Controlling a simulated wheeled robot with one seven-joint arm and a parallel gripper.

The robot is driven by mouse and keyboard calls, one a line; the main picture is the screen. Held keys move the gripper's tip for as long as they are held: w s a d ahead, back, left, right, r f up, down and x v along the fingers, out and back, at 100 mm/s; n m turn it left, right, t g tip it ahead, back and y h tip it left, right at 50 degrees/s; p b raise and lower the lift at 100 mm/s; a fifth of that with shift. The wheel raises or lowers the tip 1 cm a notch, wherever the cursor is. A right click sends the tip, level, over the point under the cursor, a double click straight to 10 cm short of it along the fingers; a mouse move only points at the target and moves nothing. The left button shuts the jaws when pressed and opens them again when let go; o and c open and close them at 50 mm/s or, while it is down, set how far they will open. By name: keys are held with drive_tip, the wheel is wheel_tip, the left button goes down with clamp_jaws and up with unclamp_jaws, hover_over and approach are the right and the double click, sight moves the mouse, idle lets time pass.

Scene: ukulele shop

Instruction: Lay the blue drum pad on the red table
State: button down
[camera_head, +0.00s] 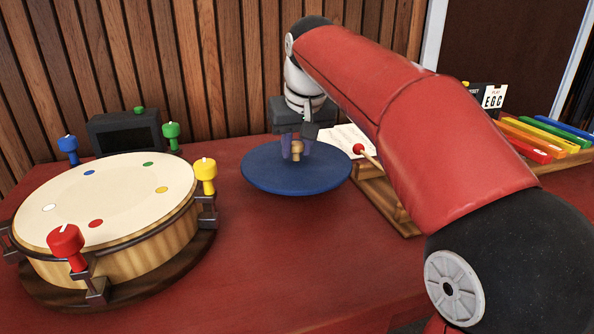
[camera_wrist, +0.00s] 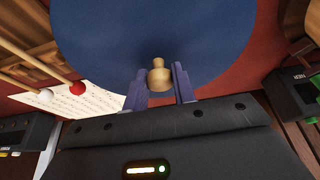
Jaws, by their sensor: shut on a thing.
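The blue drum pad (camera_head: 268,172) is a flat round disc with a small wooden knob (camera_head: 297,148) at its centre. My gripper (camera_head: 297,153) is shut on the knob from above. In the wrist view the pad (camera_wrist: 110,40) fills the upper middle, and the knob (camera_wrist: 159,76) sits between my gripper's two fingers (camera_wrist: 160,84). The red table (camera_head: 255,270) lies below the pad. I cannot tell for sure whether the pad touches the table or hangs just above it.
A round drum (camera_head: 115,195) with coloured pegs stands at the left, a dark box (camera_head: 125,133) behind it. Right of the pad are a wooden rack (camera_head: 385,200), a red-headed mallet (camera_head: 359,148) and sheet music (camera_head: 340,135). Coloured bars (camera_head: 545,138) lie far right. The front middle is clear.

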sight(298, 161)
drive_tip(key=shift+f+b, duration=0.45)
drive_tip(key=shift+f, duration=1.65)
drive_tip(key=shift+f, duration=0.2)
drive_tip(key=c, duration=1.1)
unclamp_jaws()
drive_tip(key=shift+c, duration=0.2)
